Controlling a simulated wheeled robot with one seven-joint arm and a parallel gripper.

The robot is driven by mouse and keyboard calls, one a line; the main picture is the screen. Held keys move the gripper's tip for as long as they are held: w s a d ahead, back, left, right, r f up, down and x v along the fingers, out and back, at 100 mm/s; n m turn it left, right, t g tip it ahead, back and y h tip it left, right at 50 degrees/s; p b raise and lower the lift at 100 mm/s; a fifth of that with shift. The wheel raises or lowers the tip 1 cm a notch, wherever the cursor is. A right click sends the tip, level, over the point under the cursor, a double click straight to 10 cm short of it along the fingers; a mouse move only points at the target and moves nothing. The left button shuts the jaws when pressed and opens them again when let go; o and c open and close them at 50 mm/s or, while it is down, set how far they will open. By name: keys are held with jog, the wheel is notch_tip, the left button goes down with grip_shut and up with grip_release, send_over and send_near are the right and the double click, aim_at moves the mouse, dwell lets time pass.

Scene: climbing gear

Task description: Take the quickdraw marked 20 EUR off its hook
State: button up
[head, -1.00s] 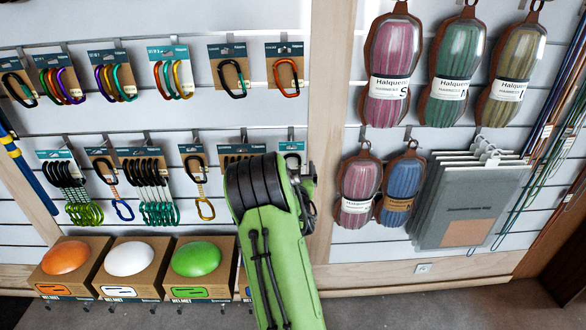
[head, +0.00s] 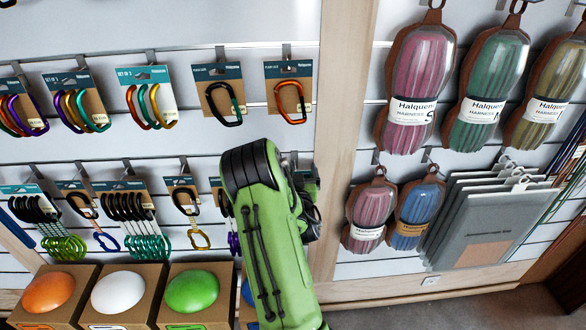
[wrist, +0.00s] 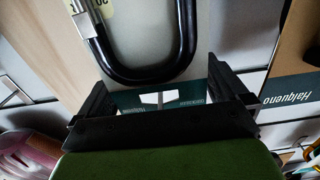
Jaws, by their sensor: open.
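In the wrist view a black carabiner loop (wrist: 148,76) with a silver gate hangs close beyond my gripper (wrist: 156,76). Beside it a pale tag (wrist: 102,5) shows a partly cut figure that looks like 20; I cannot read EUR. My gripper's black fingers are spread with nothing between them, the loop just past their tips. In the head view quickdraws hang in the lower row, among them a gold-ended one (head: 187,212) and a blue-ended one (head: 88,215). Their prices are too small to read. My green forearm hides the gripper and part of that row there.
A wooden post (head: 346,90) stands right of my arm. Beyond it hang harness packs (head: 415,85) and grey folders (head: 485,220). A teal card (wrist: 295,90) is close right of my gripper.

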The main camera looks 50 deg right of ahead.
jog(key=shift+s+a, duration=0.1)
jog(key=shift+s, duration=0.05)
jog(key=c, duration=0.8)
jog(key=shift+r+p, duration=0.3)
jog(key=shift+r, duration=0.1)
jog(key=shift+a, duration=0.1)
jog(key=shift+s+a+r, duration=0.1)
jog(key=shift+s+a, duration=0.3)
jog(key=shift+v, duration=1.15)
jog(key=shift+r, duration=0.15)
